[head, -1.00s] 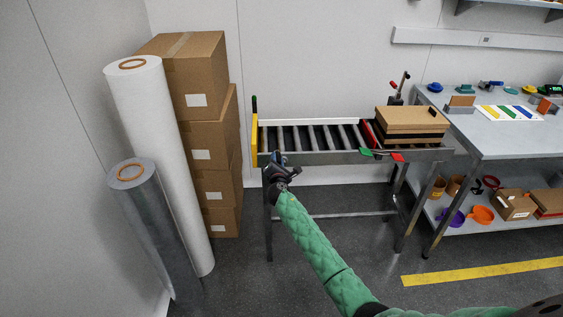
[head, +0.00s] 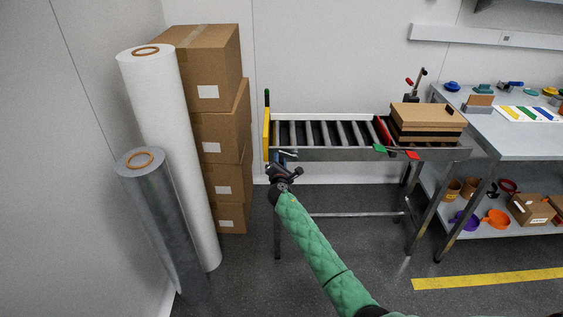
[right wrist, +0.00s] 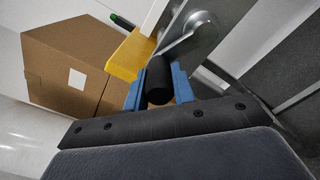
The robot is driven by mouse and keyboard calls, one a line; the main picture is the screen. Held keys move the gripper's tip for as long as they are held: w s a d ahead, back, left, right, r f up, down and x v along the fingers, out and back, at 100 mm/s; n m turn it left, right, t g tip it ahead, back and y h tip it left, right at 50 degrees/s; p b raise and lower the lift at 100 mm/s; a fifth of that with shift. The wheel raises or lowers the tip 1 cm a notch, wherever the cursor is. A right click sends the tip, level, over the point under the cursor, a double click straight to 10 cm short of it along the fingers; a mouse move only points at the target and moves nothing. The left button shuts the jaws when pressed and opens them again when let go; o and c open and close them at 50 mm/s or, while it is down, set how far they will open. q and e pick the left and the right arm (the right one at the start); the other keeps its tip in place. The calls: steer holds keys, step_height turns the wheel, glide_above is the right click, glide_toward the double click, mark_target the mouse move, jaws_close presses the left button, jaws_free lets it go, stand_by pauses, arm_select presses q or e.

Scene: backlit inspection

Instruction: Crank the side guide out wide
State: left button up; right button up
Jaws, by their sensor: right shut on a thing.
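A roller conveyor (head: 325,155) stands against the back wall. A long white rail (head: 325,117), which looks like the side guide, runs along the far side of its rollers. My right gripper (head: 281,163) is at the conveyor's near left corner and hides most of the crank there. In the right wrist view its blue fingers are shut on the black crank handle (right wrist: 159,82). The metal crank arm (right wrist: 190,40) runs from the handle to a round hub. My left gripper is not in view.
A yellow end plate (head: 267,134) is close to my gripper; it also shows in the right wrist view (right wrist: 131,55). Boxes (head: 425,117) sit at the conveyor's right end. Rolls (head: 170,150) and stacked cartons (head: 220,120) stand left. A workbench (head: 510,143) is right.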

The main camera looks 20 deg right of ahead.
steer(key=shift+d, duration=0.25)
steer(key=f+b, duration=0.3)
steer(key=shift+a+f, duration=0.1)
steer(key=shift+a, duration=0.1)
steer(key=f+b, duration=0.1)
steer(key=d+f+b, duration=0.1)
steer(key=shift+s+d+f+b, duration=0.1)
steer(key=shift+f+b, duration=0.25)
steer(key=shift+b, duration=0.05)
steer(key=shift+s+d+f+b, duration=0.2)
steer(key=shift+d+f+b, duration=0.25)
steer(key=shift+d, duration=0.2)
steer(key=shift+s+d+f+b, duration=0.15)
steer(key=shift+d+f+b, duration=0.15)
steer(key=shift+d+f, duration=0.3)
